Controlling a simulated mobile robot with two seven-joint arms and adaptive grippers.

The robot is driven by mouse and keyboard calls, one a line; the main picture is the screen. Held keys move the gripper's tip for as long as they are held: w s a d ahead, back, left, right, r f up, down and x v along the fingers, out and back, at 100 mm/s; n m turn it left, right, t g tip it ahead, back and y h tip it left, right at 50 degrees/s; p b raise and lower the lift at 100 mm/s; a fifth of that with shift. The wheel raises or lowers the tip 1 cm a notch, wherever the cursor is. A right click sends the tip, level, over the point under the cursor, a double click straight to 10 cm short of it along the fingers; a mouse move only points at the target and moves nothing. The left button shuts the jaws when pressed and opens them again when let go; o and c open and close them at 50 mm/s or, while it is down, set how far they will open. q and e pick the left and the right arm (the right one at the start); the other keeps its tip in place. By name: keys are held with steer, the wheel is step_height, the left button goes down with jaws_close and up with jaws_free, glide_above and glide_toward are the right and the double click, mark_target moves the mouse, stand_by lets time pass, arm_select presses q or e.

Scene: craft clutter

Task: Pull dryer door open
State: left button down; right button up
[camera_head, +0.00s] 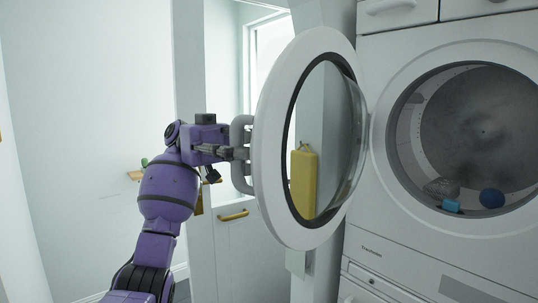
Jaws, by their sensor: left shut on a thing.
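The dryer (440,248) is a white front-loading machine at the right. Its round door (268,150) has a white rim and a clear glass middle. The door stands swung wide open to the left of the drum opening. My left gripper (241,153) is shut on the door handle (240,180), a grey loop at the door's left edge. The purple left arm reaches up to it from below left. The fingertips are partly hidden against the handle. My right gripper does not show.
Inside the open drum lie a dark blue ball (491,198), a light blue item (451,206) and a grey item (440,188). A yellow board (303,182) hangs behind the door, seen through its glass. A white cabinet with a wooden handle (233,215) stands behind the arm.

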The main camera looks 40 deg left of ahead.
arm_select(q)
steer(key=shift+a, duration=0.15)
steer(key=c, duration=1.9)
jaws_free()
step_height(320, 180, up, 10)
